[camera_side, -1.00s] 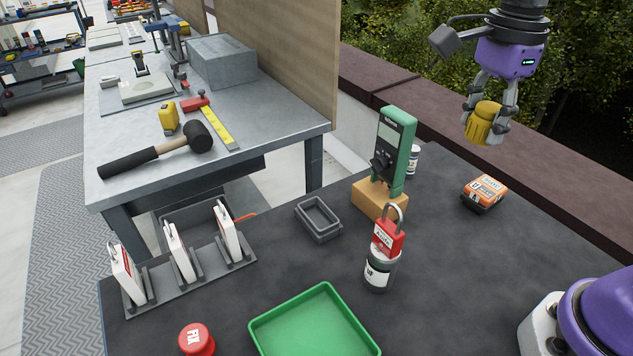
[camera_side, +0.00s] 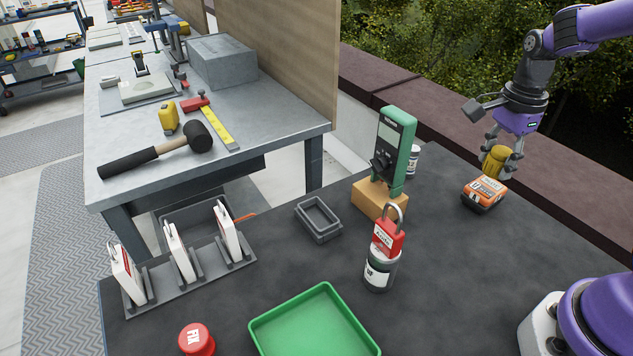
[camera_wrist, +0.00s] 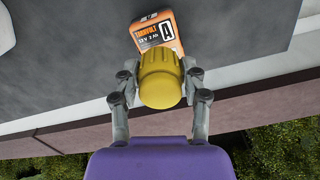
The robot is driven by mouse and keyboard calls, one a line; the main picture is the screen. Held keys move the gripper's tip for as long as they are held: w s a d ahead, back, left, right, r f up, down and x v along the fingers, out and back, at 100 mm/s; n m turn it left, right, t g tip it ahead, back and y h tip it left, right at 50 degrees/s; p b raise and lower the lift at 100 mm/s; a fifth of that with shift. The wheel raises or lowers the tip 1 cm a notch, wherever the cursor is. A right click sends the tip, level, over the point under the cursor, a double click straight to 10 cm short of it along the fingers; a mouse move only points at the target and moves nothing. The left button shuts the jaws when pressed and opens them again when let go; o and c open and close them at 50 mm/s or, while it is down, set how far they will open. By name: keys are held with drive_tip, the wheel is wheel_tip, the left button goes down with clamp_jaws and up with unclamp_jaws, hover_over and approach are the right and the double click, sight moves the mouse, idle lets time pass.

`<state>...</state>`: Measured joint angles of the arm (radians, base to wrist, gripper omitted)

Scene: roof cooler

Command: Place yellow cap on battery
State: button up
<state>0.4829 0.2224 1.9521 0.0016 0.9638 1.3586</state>
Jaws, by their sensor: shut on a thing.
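The yellow cap (camera_side: 494,160) is held between the fingers of my gripper (camera_side: 503,152), which is shut on it. In the wrist view the ribbed cap (camera_wrist: 161,80) sits between both fingertips of my gripper (camera_wrist: 160,77). The battery (camera_side: 484,193), an orange and black block with a label, lies on the dark table. In the side view the cap is just above and behind the battery, and I cannot tell whether they touch. In the wrist view the battery (camera_wrist: 150,33) is beyond the cap, which hides its near end.
The table (camera_side: 440,270) is clear around the battery. A green multimeter (camera_side: 393,150) on a wooden block (camera_side: 373,200), a red padlock (camera_side: 388,240) on a can, a small grey tray (camera_side: 318,219) and a green tray (camera_side: 312,325) stand further left. A parapet (camera_side: 555,195) runs behind.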

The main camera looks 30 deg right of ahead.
sight(497, 159)
drive_tip(key=shift+f, duration=1.5)
drive_tip(key=shift+f, duration=0.2)
drive_tip(key=o, duration=1)
